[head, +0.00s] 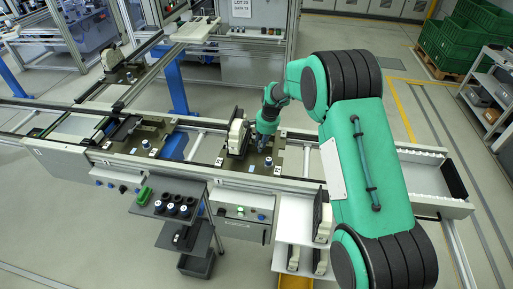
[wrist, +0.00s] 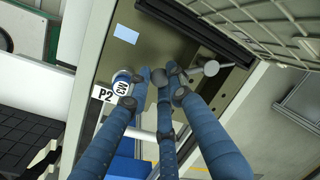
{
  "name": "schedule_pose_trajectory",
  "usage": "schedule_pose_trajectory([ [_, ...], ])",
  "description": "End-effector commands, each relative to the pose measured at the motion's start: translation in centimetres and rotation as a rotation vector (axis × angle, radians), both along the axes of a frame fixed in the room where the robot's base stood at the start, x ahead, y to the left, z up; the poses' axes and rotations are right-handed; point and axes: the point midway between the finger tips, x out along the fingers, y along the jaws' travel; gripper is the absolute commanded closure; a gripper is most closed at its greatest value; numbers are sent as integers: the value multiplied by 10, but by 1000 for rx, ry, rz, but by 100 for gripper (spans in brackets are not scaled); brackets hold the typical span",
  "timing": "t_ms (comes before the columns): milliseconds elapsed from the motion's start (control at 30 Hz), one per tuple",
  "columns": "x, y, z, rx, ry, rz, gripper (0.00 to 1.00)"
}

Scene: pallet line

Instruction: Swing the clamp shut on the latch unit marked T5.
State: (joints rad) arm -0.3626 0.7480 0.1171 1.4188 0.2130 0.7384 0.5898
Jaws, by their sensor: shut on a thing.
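My gripper (head: 262,143) is low over the olive pallet plate (head: 255,169) on the line, right of an upright pale-and-black unit (head: 237,134). In the wrist view my three blue fingers (wrist: 163,80) are drawn together at a metal lever (wrist: 211,68) with a round grey end, which I take for the clamp handle. The fingers hide most of what they hold. A round white cap marked M3 (wrist: 122,86) is just left of the fingers, beside a tag marked P2 (wrist: 103,95). No T5 mark is readable in either view.
A dark slotted part (wrist: 195,28) and a large grey ribbed body (wrist: 270,25) stand close above the fingers. Another pallet (head: 146,141) sits left on the line. A shelf with black cups (head: 172,206) stands in front. Open floor lies right, near green crates (head: 450,45).

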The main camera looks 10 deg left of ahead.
Motion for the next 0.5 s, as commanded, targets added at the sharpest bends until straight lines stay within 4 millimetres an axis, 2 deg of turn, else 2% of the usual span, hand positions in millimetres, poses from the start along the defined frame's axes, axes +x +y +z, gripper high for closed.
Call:
schedule_pose_trajectory([
  [500, 32, -26, 0, 1, -2, 488, 100],
])
